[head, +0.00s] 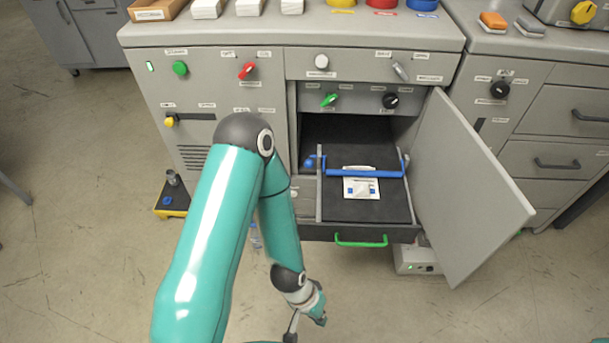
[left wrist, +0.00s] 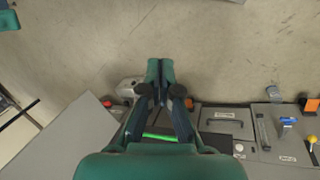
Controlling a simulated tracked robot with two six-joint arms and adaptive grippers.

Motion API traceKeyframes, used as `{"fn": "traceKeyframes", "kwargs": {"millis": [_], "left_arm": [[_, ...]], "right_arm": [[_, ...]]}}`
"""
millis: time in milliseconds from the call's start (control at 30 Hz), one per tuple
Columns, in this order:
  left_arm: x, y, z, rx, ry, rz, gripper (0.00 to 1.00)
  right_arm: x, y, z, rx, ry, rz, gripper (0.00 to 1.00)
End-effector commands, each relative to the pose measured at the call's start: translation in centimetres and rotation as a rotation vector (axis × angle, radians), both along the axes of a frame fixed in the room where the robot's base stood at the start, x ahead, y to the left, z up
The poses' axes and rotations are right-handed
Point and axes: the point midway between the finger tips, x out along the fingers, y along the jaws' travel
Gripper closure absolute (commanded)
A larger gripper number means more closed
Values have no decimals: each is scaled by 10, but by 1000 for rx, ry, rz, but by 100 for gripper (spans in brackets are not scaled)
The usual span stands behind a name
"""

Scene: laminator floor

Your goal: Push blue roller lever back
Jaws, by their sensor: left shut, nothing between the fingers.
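The blue roller lever (head: 363,173) is a blue bar lying across the pulled-out dark tray (head: 375,210) of the open cabinet in the head view. A blue knob (head: 310,162) sits at its left end. A white labelled packet (head: 360,188) lies on the tray just in front of the bar. My left gripper (head: 292,328) is at the bottom edge of the head view, in front of and below the tray, well apart from the lever. In the left wrist view the fingers (left wrist: 160,70) are together and empty over the floor. My right gripper is not in view.
The cabinet door (head: 470,185) stands open to the right of the tray. A green handle (head: 361,241) is on the tray's front and also shows in the left wrist view (left wrist: 160,136). A grey box (head: 416,260) sits below. Open floor lies in front.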

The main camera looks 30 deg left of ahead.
Motion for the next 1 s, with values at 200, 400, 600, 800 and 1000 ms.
{"fn": "traceKeyframes", "kwargs": {"millis": [200, 400, 600, 800, 1000], "left_arm": [[11, 1, 0, -3, 16, 172, 100], [52, 16, -4, -48, 21, 685, 100], [130, 59, -11, -269, -65, 1395, 100], [207, 128, -9, -738, -222, 1978, 100], [241, 186, -2, -1157, -355, 2194, 100]], "right_arm": [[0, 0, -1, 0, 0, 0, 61], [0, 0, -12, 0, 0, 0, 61], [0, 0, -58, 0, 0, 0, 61], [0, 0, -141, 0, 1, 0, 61], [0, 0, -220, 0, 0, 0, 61]]}}
